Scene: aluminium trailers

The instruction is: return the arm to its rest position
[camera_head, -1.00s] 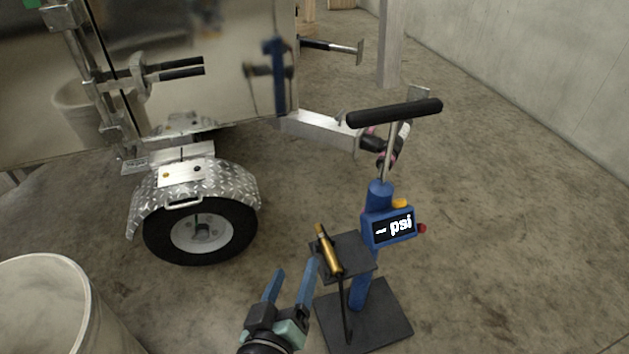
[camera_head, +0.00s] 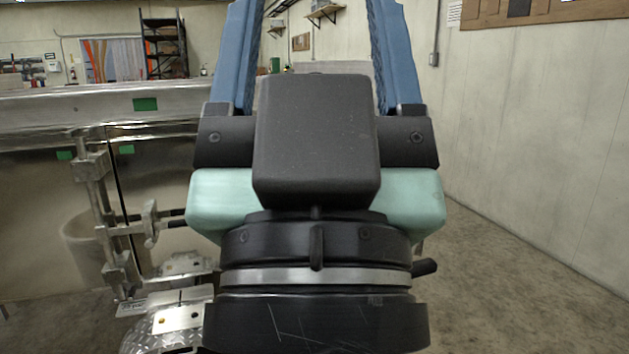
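My gripper (camera_head: 314,12) fills the middle of the view, close to the camera. Its two blue fingers point upward and stand wide apart, so it is open. Only the far wall and shelves show between them, and I see nothing held. The tips run up to the top edge of the picture. The black and teal gripper body and wrist below cover the centre of the scene. The blue pump with the psi display is not visible now.
The shiny aluminium trailer (camera_head: 40,195) stands at the left, with its tread-plate fender (camera_head: 165,332) at the bottom. A pale wall (camera_head: 540,140) runs along the right. Open concrete floor (camera_head: 490,290) lies between the gripper and that wall.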

